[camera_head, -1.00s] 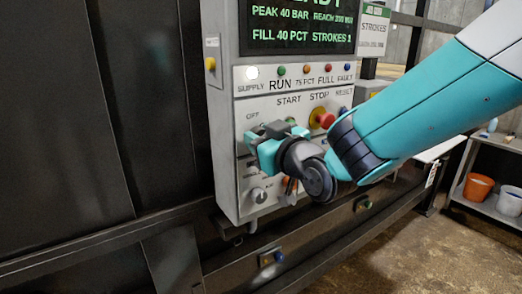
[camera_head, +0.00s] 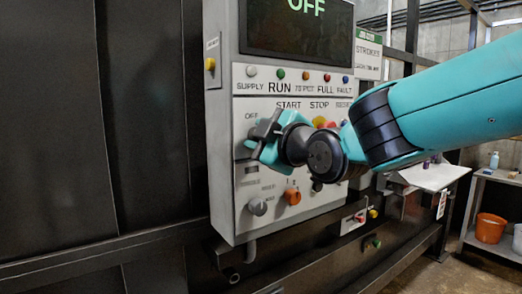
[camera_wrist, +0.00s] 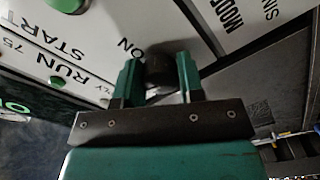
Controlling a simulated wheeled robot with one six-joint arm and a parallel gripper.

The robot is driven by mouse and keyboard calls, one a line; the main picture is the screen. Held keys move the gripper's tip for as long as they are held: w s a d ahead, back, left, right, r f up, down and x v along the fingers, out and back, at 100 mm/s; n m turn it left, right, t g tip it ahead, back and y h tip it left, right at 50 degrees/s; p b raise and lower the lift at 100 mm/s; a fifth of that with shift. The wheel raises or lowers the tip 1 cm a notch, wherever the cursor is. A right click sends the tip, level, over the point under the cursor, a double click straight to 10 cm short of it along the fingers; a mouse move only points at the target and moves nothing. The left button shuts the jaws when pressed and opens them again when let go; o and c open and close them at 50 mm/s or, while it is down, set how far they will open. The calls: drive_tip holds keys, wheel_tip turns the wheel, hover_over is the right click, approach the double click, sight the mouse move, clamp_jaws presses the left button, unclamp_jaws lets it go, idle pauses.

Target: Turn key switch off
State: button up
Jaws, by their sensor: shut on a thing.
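The key switch shows in the wrist view as a dark round knob (camera_wrist: 159,70) between my two green fingers, with the "ON" label beside it. My gripper (camera_wrist: 158,80) is shut on it. In the head view my gripper (camera_head: 262,138) is at the left side of the grey control panel (camera_head: 222,170), just by the "OFF" label, and it hides the key switch there. The display (camera_head: 297,25) at the top of the panel reads "OFF". The supply lamp (camera_head: 251,72) is unlit.
Below my gripper are a grey knob (camera_head: 257,207) and an orange knob (camera_head: 293,196). A red stop button is mostly hidden behind my arm. A yellow button (camera_head: 210,64) is on the panel's left side. Shelves with an orange bucket (camera_head: 490,228) stand at the right.

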drive_tip(key=shift+n, duration=0.4)
drive_tip(key=o, duration=0.9)
drive_tip(key=p+v, duration=0.3)
drive_tip(key=v, duration=1.4)
drive_tip(key=shift+s+d+p, duration=0.15)
drive_tip(key=shift+s+p, duration=0.05)
drive_tip(key=shift+p, duration=0.2)
